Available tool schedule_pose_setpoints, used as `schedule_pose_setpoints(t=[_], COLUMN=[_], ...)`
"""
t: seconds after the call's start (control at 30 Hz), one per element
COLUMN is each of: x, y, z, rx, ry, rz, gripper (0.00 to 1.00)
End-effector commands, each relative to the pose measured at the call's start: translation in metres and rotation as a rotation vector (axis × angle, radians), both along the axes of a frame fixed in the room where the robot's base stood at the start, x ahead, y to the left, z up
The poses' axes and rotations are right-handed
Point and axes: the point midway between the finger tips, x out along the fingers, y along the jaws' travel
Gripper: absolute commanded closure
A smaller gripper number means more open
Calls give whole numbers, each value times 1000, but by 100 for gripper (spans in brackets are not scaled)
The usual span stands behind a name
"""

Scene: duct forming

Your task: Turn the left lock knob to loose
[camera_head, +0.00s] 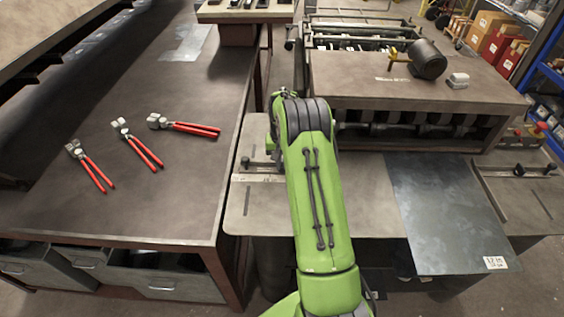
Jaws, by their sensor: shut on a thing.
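The left guide of the forming machine shows as a dark bar (262,166) on the pale metal bed, just left of my green arm. A small dark fitting (245,162) stands at the bar's outer end. I cannot tell whether it is the left lock knob or whether the knob is hidden behind my arm. On the right side, a matching guide carries a dark knob (519,170). My arm reaches forward over the bed, and its links cover the inner part of the left guide. My gripper is hidden behind the arm.
A sheet of metal (440,215) with a label lies on the bed's right part. The machine housing (410,95) with a motor (427,60) rises behind. At left, a workbench (130,205) holds red-handled pliers (140,149). The bed's front left is clear.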

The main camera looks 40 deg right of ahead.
Motion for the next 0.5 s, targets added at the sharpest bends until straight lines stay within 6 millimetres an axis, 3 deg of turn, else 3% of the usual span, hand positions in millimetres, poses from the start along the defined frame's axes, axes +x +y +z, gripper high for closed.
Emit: schedule_pose_setpoints(t=[0.2, 0.5], x=[0, 0], y=[-1, -1], z=[0, 1], rx=[-1, 0], ry=[0, -1], rz=[220, 247], gripper=[100, 100])
